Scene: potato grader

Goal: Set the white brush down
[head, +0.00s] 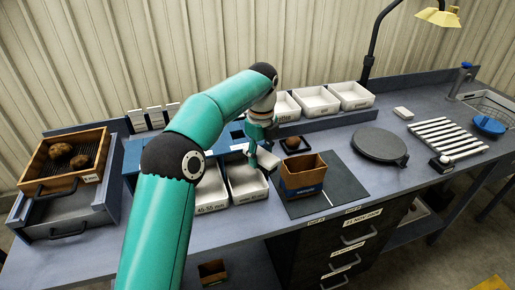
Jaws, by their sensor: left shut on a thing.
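My left gripper (257,146) reaches in from the left and points down over the bench, near the right end of the white sorting trays. It is shut on the white brush (268,158), a pale block tilted at the fingertips. The brush is above the right tray (248,191) and left of the brown box. It is small in view, and the gripper partly hides it. I cannot tell whether it touches anything. My right gripper is not in view.
A brown box (302,179) stands on a dark mat (340,182). A round dark plate (379,144), a white block (403,112) and a slatted white rack (444,137) lie to the right. A wooden crate (64,181) with potatoes is at left. Bench surface near the round plate is clear.

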